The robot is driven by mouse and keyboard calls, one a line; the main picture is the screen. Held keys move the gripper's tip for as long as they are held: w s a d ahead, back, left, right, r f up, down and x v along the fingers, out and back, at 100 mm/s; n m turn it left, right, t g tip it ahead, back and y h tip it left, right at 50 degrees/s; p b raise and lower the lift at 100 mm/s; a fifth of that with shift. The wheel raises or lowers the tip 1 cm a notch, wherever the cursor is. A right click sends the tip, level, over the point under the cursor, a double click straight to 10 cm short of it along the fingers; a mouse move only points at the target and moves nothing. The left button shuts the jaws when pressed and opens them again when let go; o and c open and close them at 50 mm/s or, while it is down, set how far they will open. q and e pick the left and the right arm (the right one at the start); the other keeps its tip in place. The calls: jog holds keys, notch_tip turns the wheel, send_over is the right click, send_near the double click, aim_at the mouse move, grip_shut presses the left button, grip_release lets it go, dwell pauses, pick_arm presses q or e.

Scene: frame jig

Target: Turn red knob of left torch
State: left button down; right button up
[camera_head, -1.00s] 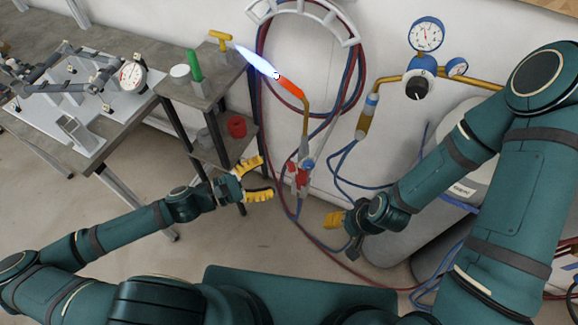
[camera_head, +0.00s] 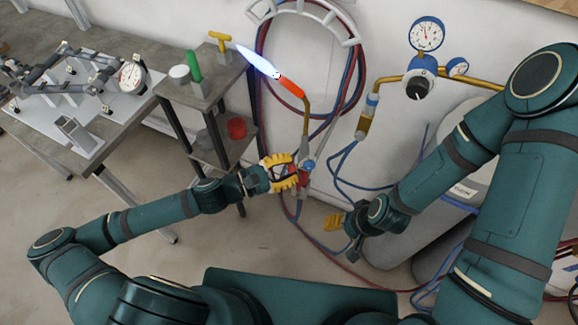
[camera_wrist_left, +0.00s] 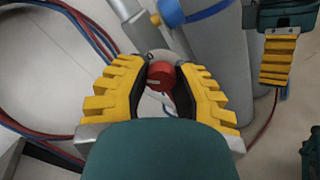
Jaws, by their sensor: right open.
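The left torch (camera_head: 305,125) hangs at the wall with a lit blue-white flame (camera_head: 258,62) and a glowing orange tip. Its red knob shows in the left wrist view (camera_wrist_left: 161,75), between the two yellow-ribbed fingers of my left gripper (camera_wrist_left: 163,68). In the head view my left gripper (camera_head: 291,172) is at the torch's valve end and hides part of the valve. Its fingers are partly apart around the knob; I cannot tell whether both touch it. My right gripper (camera_head: 336,224) is open and empty, lower right of the torch.
A second brass torch (camera_head: 365,120) hangs to the right, near a regulator with gauges (camera_head: 427,35). Grey cylinders (camera_head: 400,240) stand behind my right arm. Red and blue hoses hang around the torches. A small shelf (camera_head: 205,95) and workbench (camera_head: 95,140) stand at left.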

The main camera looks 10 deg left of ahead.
dwell(0.3)
pick_arm(q)
jog(key=shift+m, duration=0.7)
jog(key=c, duration=0.8)
grip_release()
jog(key=shift+o, duration=0.2)
jog(key=v, duration=1.2)
